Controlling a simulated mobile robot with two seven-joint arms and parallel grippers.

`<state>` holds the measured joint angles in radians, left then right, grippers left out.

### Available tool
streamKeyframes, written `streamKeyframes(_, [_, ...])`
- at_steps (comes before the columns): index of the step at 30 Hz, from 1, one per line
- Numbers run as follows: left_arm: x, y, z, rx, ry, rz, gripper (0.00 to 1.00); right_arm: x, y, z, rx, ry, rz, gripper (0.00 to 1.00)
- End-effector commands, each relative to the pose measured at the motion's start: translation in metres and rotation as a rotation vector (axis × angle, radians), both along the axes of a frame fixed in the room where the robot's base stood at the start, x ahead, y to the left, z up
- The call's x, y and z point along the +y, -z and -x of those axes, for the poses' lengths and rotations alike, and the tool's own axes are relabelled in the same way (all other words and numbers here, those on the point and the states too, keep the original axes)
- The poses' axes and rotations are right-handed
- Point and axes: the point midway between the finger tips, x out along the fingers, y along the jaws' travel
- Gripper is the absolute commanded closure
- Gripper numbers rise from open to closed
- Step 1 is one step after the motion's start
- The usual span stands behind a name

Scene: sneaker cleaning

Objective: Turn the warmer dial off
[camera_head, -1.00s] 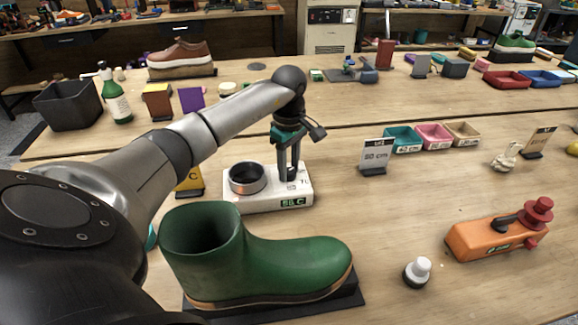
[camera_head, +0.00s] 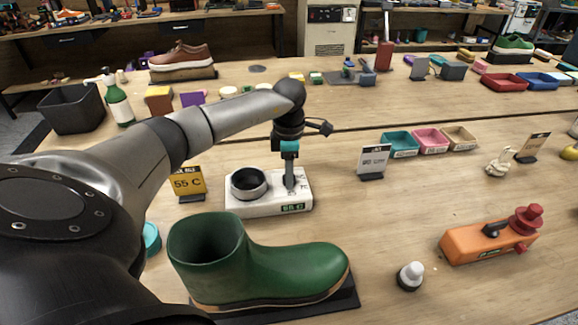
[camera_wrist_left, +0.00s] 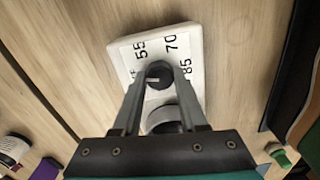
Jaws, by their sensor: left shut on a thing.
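My left gripper (camera_head: 290,186) points straight down at the right part of the warmer. In the left wrist view, its fingers (camera_wrist_left: 160,80) are on either side of the dial, shut on it. My right gripper is not in view.
A green boot (camera_head: 290,262) on a dark base stands in front of the warmer. Table right of the warmer is clear.

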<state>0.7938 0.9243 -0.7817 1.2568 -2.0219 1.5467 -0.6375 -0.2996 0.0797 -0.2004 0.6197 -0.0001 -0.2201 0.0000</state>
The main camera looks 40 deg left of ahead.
Motion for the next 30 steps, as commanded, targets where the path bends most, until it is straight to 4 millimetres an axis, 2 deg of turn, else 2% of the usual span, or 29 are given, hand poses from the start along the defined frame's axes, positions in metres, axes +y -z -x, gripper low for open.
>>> streamKeyframes(6, [0.001, -0.002, 0.001, 0.001, -0.153, -0.003, 1.0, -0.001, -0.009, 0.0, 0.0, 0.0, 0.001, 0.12])
streamKeyframes(13, [0.001, -0.001, 0.0, 0.0, -0.252, -0.003, 1.0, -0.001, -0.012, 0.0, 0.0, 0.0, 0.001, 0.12])
streamKeyframes(30, [0.001, 0.0, 0.0, 0.0, -0.297, -0.003, 1.0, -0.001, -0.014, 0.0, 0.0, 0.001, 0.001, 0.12])
